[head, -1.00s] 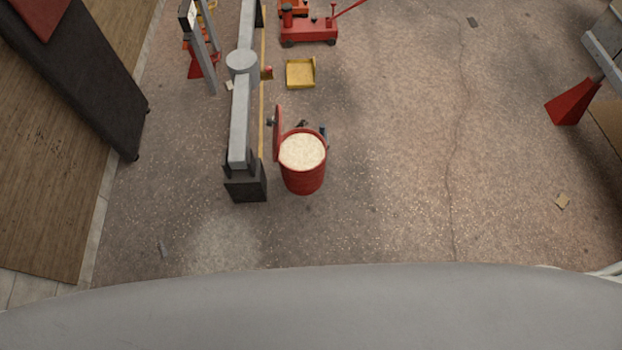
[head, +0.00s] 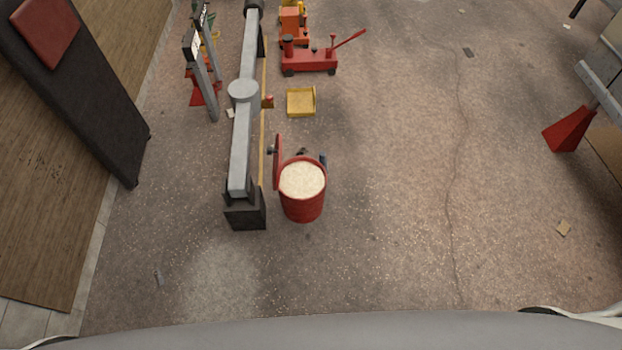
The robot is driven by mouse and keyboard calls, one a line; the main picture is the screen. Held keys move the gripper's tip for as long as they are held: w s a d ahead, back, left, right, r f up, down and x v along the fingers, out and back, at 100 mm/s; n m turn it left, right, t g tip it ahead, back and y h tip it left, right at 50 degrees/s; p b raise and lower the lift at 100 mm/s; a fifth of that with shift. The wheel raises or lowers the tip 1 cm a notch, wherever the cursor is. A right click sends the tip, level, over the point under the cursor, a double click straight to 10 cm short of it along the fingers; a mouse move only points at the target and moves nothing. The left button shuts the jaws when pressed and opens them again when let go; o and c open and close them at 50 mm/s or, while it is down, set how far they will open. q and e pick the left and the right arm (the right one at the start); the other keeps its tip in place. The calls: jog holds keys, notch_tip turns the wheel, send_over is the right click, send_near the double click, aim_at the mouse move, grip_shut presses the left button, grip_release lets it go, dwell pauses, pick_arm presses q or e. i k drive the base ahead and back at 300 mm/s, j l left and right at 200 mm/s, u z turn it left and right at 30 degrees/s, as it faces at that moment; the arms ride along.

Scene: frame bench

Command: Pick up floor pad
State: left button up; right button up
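I cannot tell for certain which thing is the floor pad. A small pale piece (head: 230,113) lies beside the grey beam. Neither of my grippers is in the head view.
A red drum (head: 302,203) with pale contents stands beside the grey beam (head: 241,150). A yellow tray (head: 300,103) and a red floor jack (head: 310,60) are behind it. A red stand (head: 570,130) is at the right. The middle floor is clear.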

aim_at(321, 154)
jog(key=i+l+u, duration=0.15)
jog(key=u, duration=0.3)
jog(key=i+l+u, duration=0.1)
jog(key=l+u, duration=0.7)
jog(key=u, duration=0.15)
jog(key=i, duration=0.05)
